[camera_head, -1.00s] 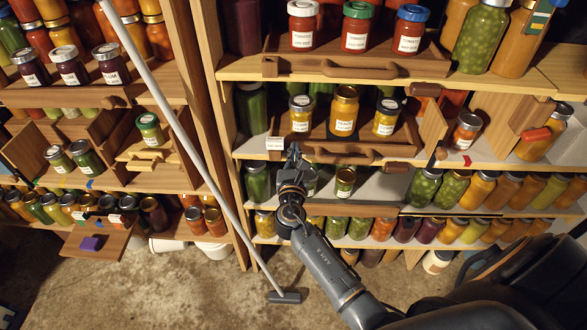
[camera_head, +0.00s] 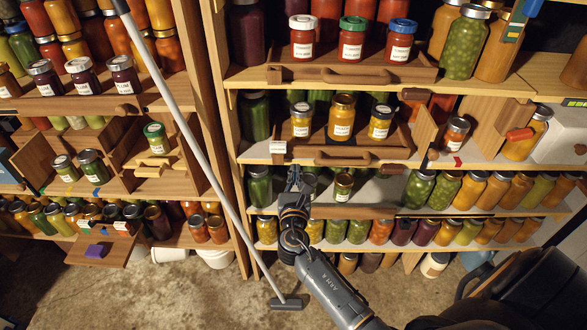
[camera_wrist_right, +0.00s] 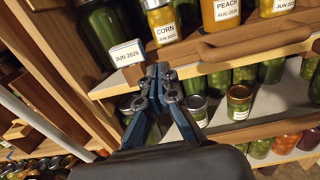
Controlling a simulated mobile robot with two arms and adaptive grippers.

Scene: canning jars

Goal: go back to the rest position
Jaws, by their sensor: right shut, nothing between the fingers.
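My right gripper (camera_head: 294,172) is shut and empty, in front of the middle shelves and just below the edge of the shelf with the labelled jars. In the right wrist view its fingertips (camera_wrist_right: 157,72) are together, with nothing between them. A small "JUN 2025" card (camera_wrist_right: 126,55) on a wooden block is left of and beyond the fingertips. It also shows in the head view (camera_head: 277,148) above the gripper. My left gripper is in neither view.
A corn jar (camera_wrist_right: 163,24) and a peach jar (camera_head: 342,118) stand in a handled wooden tray (camera_head: 350,155) above the gripper. Small jars (camera_head: 343,187) stand on the shelf below. The concrete floor (camera_head: 190,295) is open.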

